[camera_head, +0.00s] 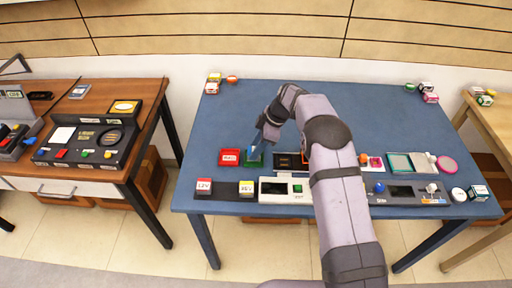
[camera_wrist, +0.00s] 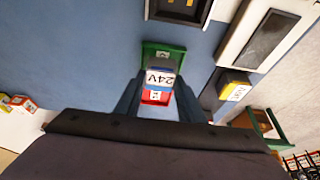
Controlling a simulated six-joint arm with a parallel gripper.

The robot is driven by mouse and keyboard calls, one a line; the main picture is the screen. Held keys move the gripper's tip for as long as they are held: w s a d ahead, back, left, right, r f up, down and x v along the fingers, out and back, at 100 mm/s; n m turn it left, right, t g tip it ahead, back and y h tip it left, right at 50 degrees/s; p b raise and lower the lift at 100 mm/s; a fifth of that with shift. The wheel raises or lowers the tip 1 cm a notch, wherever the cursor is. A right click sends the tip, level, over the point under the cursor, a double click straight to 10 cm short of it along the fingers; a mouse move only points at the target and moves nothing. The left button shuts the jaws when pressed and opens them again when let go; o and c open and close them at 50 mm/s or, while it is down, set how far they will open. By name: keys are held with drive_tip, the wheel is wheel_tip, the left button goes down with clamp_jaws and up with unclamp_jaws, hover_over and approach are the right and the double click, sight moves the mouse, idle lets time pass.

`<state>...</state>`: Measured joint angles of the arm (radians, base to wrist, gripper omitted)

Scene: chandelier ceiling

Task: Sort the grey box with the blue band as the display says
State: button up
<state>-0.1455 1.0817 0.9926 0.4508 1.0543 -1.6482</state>
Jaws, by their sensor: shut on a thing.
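My gripper (camera_wrist: 158,98) is shut on the grey box with the blue band (camera_wrist: 160,76), whose white label reads 24V in the wrist view. In that view the box overlaps the green tray (camera_wrist: 174,51), with the red tray (camera_wrist: 155,98) just below it. I cannot tell whether the box touches a tray. In the head view my gripper (camera_head: 253,152) is at the green tray (camera_head: 254,163), right of the red tray (camera_head: 230,155); the box is hard to make out there. A white device with a dark screen (camera_head: 274,188) stands in front; its text is unreadable.
A red-topped box (camera_head: 204,185) and a yellow-topped box (camera_head: 246,187) stand at the table's front left on a dark strip. A dark tray (camera_head: 287,161) lies right of the green tray. Other devices fill the right front. The back middle of the blue table (camera_head: 230,110) is clear.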

drive_tip(key=shift+f+b, duration=0.45)
drive_tip(key=shift+b, duration=0.3)
idle(0.6)
drive_tip(key=o, duration=1.5)
drive_tip(key=shift+r+p, duration=1.85)
drive_tip(key=shift+r, duration=1.95)
